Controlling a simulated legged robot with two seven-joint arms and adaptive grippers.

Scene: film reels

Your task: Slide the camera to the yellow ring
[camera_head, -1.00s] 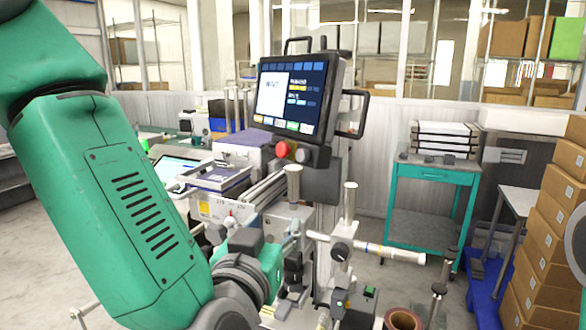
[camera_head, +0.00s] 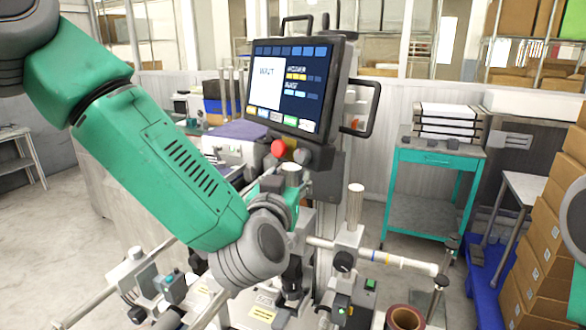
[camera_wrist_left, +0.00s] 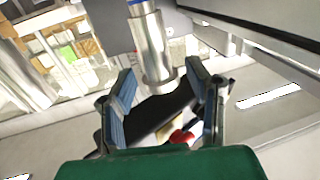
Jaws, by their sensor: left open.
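A horizontal white rod (camera_head: 320,243) crosses the front of the machine. It has a narrow yellow ring (camera_head: 386,259) near its right part. A dark clamp with a round knob (camera_head: 343,262) sits on the rod left of the ring, under a silver post (camera_head: 354,210). A black camera-like box (camera_head: 354,302) with a green patch hangs below it, apart from the ring. My left gripper (camera_wrist_left: 161,72) is open, with a silver post (camera_wrist_left: 152,45) in line between its fingertips; contact cannot be told. In the head view my wrist partly hides this gripper. My right gripper is not in view.
The machine's screen (camera_head: 290,85) and red button (camera_head: 279,147) stand behind my left gripper. Another silver-topped post (camera_head: 291,172) is close to it. A brown reel core (camera_head: 404,318) is at the front. A teal cart (camera_head: 430,170) and stacked boxes (camera_head: 545,240) stand right.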

